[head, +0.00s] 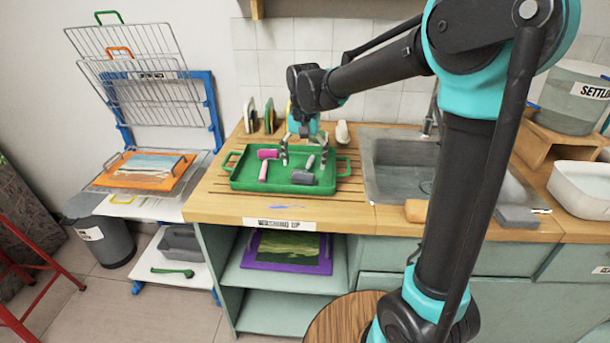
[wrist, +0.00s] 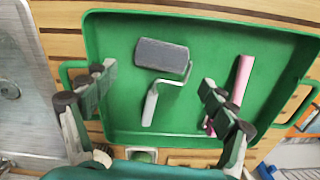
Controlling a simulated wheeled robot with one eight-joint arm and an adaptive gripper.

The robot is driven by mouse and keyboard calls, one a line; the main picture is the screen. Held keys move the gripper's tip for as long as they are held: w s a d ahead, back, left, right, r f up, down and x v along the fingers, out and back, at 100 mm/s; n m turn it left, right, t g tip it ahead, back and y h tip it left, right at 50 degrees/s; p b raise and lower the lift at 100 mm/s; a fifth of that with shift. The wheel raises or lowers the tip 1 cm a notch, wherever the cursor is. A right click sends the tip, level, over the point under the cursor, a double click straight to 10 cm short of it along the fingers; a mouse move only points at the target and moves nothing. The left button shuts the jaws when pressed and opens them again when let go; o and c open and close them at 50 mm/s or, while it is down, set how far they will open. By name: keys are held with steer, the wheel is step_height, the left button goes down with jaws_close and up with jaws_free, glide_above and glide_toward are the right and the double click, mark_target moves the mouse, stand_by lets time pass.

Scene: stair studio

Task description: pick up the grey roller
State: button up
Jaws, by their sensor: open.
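The grey roller (head: 303,177) lies in the green tray (head: 245,183) on the wooden counter. In the wrist view its dark grey head (wrist: 163,56) is at the top, with a bent wire and a light grey handle (wrist: 150,108) pointing down. My gripper (head: 304,158) is open above the tray. In the wrist view its fingertips (wrist: 157,88) sit apart on either side of the grey roller, with nothing between them held.
The tray's raised rim and side handles surround the rollers. A sink (head: 385,165) is right of the tray. A sponge-like orange block (head: 416,210) lies at the sink's front edge. A pale bottle-like item (head: 342,133) stands behind the tray. Counter in front is mostly clear.

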mark_target(298, 177)
step_height(298, 177, down, 4)
steer(key=shift+s+f, duration=0.15)
steer(key=c, duration=1)
